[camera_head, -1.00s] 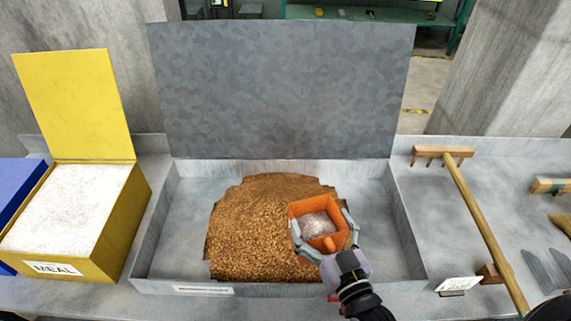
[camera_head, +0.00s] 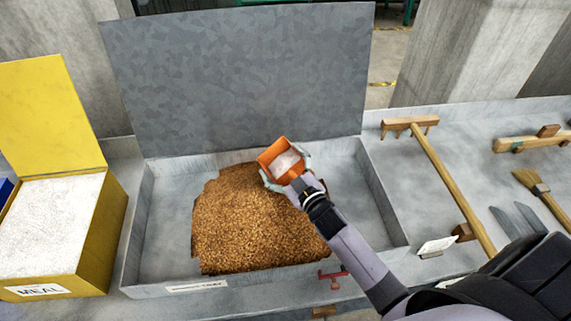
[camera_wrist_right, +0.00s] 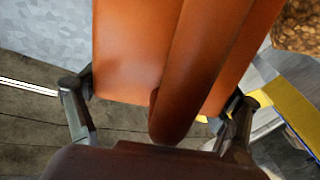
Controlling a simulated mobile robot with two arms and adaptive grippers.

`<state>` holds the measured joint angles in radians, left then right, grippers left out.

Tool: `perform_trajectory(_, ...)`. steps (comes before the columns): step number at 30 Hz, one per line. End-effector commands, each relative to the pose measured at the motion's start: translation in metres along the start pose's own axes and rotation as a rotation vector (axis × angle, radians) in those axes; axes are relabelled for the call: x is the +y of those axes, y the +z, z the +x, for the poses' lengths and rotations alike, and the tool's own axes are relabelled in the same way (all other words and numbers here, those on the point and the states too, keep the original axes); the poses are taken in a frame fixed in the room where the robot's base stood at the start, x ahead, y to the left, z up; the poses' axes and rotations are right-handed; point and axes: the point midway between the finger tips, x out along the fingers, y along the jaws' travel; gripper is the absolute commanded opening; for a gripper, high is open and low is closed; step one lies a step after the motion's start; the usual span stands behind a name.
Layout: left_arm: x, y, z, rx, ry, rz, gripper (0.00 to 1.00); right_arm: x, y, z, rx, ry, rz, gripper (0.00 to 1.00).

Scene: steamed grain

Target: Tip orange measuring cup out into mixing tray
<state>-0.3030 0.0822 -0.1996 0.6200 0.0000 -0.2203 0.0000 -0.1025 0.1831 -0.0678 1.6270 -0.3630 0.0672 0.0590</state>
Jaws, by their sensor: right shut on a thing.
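The orange measuring cup (camera_head: 268,155) holds pale powder and is over the back right part of the grain heap (camera_head: 245,225). The heap lies in the grey mixing tray (camera_head: 150,235), whose tall back panel stands upright. My right gripper (camera_head: 283,170) is shut on the cup. The cup appears tilted, with its powder still inside. In the right wrist view the orange cup (camera_wrist_right: 125,50) fills the middle, with a finger at each side; the powder is hidden there. My left gripper is not in view.
A yellow box of white meal (camera_head: 50,225) stands left of the tray. A red item (camera_head: 333,277) is at the tray's front edge.

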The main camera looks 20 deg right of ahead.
Motion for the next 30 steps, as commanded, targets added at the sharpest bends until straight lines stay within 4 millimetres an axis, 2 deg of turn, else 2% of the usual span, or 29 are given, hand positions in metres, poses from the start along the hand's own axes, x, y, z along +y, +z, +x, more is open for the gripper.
perform_trajectory(1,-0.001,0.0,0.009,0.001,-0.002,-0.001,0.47,-0.004,0.002,0.0,0.005,0.002,-0.066,0.24)
perform_trajectory(3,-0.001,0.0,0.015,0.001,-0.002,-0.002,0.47,-0.008,0.002,0.0,0.006,0.002,-0.155,0.24)
perform_trajectory(22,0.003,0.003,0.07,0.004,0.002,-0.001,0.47,-0.059,0.012,0.0,0.004,0.003,-0.74,0.24)
perform_trajectory(30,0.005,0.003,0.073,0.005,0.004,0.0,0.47,-0.08,0.003,0.0,0.002,0.003,-1.237,0.24)
